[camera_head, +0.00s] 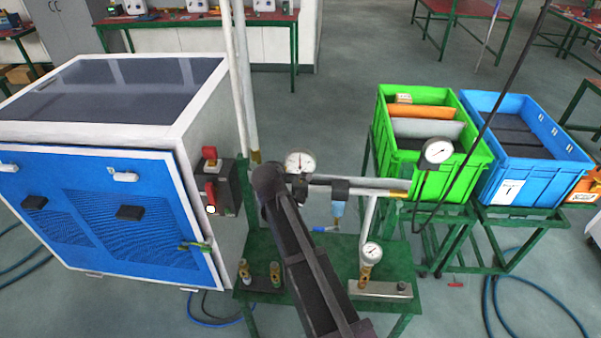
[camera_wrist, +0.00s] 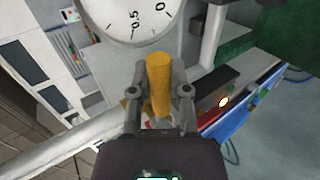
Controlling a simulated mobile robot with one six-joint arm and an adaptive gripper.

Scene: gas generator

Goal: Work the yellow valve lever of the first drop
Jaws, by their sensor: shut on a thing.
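The yellow valve lever (camera_wrist: 158,88) stands upright between the two fingers of my gripper (camera_wrist: 159,78) in the wrist view. My gripper is shut on it, with a grey finger on each side. A round pressure gauge (camera_wrist: 136,14) with a white dial is just beyond the lever. In the head view my dark arm reaches up to the pipework beside this region and hides the gripper and the lever. A gauge (camera_head: 299,162) shows just right of the arm's top.
A green bench (camera_head: 262,246) carries fittings and a gauge (camera_head: 371,253). A blue-fronted white cabinet (camera_head: 120,210) stands left, with a red-handled switch box (camera_head: 220,186). White vertical pipes (camera_head: 237,80) rise close behind my arm. Green (camera_head: 440,180) and blue (camera_head: 545,135) crates stand right.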

